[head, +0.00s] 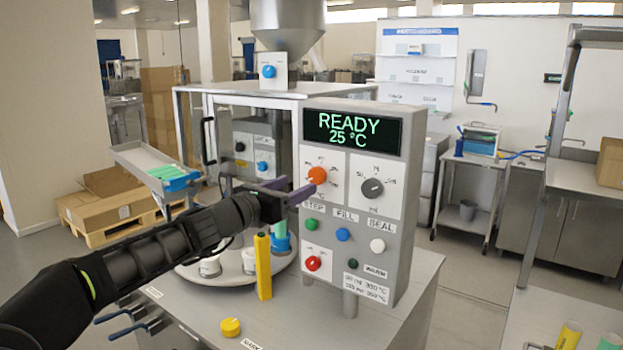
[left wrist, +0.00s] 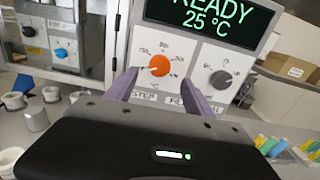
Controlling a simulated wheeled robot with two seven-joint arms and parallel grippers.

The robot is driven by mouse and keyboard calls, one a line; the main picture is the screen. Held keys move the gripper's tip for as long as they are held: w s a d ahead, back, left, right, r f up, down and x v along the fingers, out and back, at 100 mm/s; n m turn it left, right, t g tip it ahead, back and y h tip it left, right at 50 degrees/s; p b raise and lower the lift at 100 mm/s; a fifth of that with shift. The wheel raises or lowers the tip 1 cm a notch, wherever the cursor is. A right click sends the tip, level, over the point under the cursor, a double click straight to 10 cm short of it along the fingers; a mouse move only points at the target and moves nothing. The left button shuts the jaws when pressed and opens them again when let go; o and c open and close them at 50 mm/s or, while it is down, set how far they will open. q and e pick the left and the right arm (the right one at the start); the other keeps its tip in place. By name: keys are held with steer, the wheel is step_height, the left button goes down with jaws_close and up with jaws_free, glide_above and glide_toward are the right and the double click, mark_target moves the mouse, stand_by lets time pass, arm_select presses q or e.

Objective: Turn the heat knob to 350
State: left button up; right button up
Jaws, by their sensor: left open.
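The orange heat knob (head: 317,176) sits at the upper left of the grey control panel (head: 408,120), on a white dial plate. It also shows in the left wrist view (left wrist: 159,65). The display (head: 352,131) above reads READY 25 °C. My left gripper (head: 300,190) is open in front of the panel. In the left wrist view its two purple fingers (left wrist: 157,92) stand apart, below and to either side of the orange knob, with nothing between them. I cannot tell the exact gap to the knob. My right gripper is not in view.
A grey knob (head: 372,188) is right of the orange one. Green (head: 311,224), blue (head: 343,234), white (head: 377,245) and red (head: 312,263) controls lie below. A yellow post (head: 262,266) stands left of the panel, beside the round turntable (head: 205,283) with cups. A yellow cap (head: 230,327) lies in front.

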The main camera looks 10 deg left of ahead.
mark_target(315, 177)
arm_select(q)
steer(key=p+x, duration=0.3)
steer(key=x, duration=0.4)
steer(key=shift+a, duration=0.1)
steer(key=shift+w, duration=0.15)
steer(key=shift+f, duration=0.1)
steer(key=shift+c, duration=0.4)
jaws_close()
